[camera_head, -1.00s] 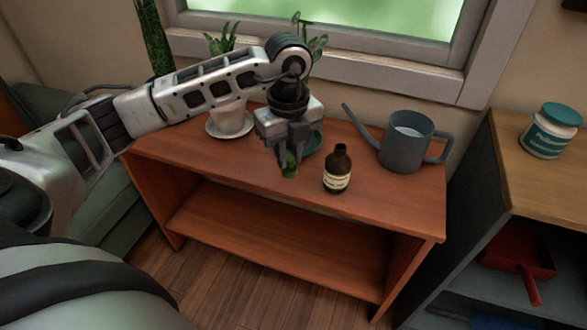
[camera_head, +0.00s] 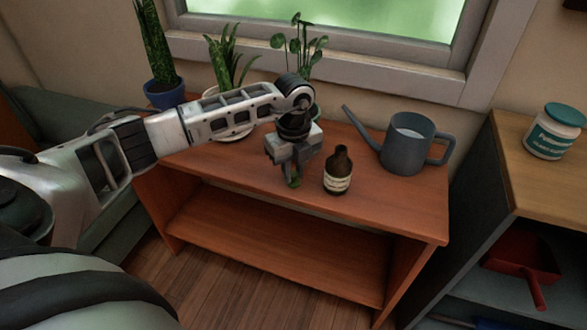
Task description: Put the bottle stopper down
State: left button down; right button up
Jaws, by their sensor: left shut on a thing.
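My left gripper (camera_head: 293,178) points down over the front part of the wooden shelf top, left of the bottle. It is shut on a small green bottle stopper (camera_head: 294,183), whose upper part the fingers hide. The stopper is at or very near the shelf top (camera_head: 240,165); I cannot tell if it touches. The brown bottle (camera_head: 338,171) with a pale label stands upright just right of the gripper, apart from it. My right gripper is not in view.
A grey watering can (camera_head: 405,145) stands at the right of the shelf top. Potted plants stand along the back, one in a blue pot (camera_head: 165,95). A darker cabinet with a white jar (camera_head: 553,133) is at the right. The front right of the shelf top is clear.

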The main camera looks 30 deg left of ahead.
pick_arm(q)
jog(key=shift+f, duration=0.15)
jog(key=c, duration=1.3)
grip_release()
